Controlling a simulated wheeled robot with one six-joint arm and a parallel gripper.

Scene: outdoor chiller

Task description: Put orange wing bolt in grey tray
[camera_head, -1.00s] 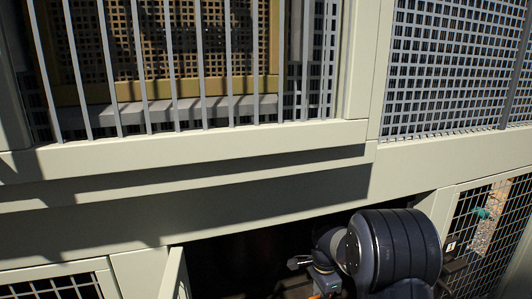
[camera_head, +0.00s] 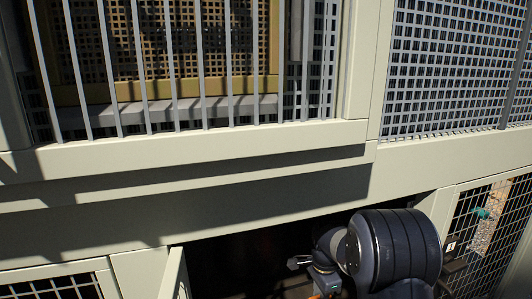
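I cannot make out the orange wing bolt or the grey tray in the head view. My dark arm fills the lower right and reaches down at a dark opening (camera_head: 225,262) in the chiller's pale frame. A small grey piece sticks out to the left of my wrist, and I cannot tell whether it belongs to my gripper. A tiny orange patch shows at the bottom edge beside the wrist, too small to identify.
A pale horizontal beam (camera_head: 200,205) runs above the opening. A pale panel edge (camera_head: 172,275) stands at its left. Mesh panels (camera_head: 62,285) flank it, and the right one (camera_head: 492,235) has a teal object behind it. Vertical grey bars (camera_head: 202,70) cover the window above.

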